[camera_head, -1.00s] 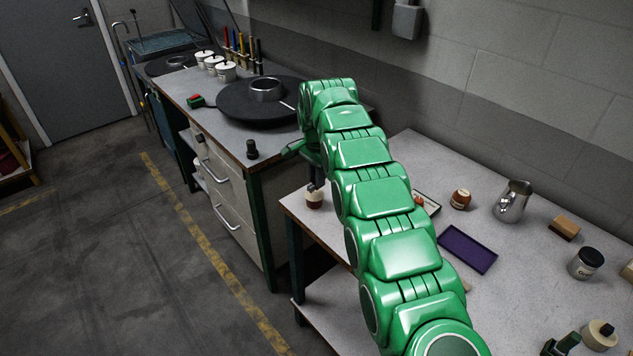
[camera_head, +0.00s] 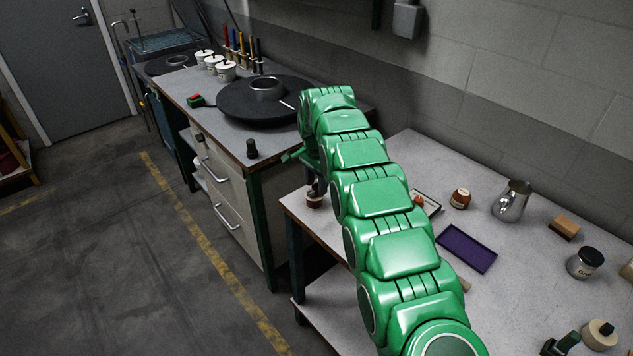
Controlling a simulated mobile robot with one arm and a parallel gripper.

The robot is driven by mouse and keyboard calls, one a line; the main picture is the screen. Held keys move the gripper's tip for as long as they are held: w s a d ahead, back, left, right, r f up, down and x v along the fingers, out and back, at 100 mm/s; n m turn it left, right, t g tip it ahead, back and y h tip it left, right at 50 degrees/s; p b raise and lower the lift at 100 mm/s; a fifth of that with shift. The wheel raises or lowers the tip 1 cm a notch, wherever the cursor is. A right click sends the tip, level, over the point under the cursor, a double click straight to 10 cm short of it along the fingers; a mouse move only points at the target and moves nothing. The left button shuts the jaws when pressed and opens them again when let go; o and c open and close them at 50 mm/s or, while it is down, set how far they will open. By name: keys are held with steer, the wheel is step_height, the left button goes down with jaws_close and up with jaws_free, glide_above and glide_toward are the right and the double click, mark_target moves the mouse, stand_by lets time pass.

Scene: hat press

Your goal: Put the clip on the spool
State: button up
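My green arm reaches away over the right bench, its far end bending down near that bench's left back corner. My gripper (camera_head: 316,181) is mostly hidden by the arm, and I cannot see whether its fingers are apart. A small cream and brown round piece (camera_head: 314,201), possibly the spool, stands upright on the bench's left edge just below the gripper. A small dark shape, perhaps a fingertip or the clip, shows right at its top; I cannot tell whether they touch. I cannot clearly make out the clip.
On the right bench (camera_head: 400,150) lie a purple tray (camera_head: 466,249), an orange-brown jar (camera_head: 460,198), a metal pitcher (camera_head: 511,201), a wooden block (camera_head: 565,227) and a dark-lidded jar (camera_head: 585,263). The left bench holds a black round plate (camera_head: 240,105) and a black knob (camera_head: 251,149).

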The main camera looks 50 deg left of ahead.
mark_target(317, 185)
steer(key=shift+r, duration=0.1)
steer(key=shift+r, duration=3.8)
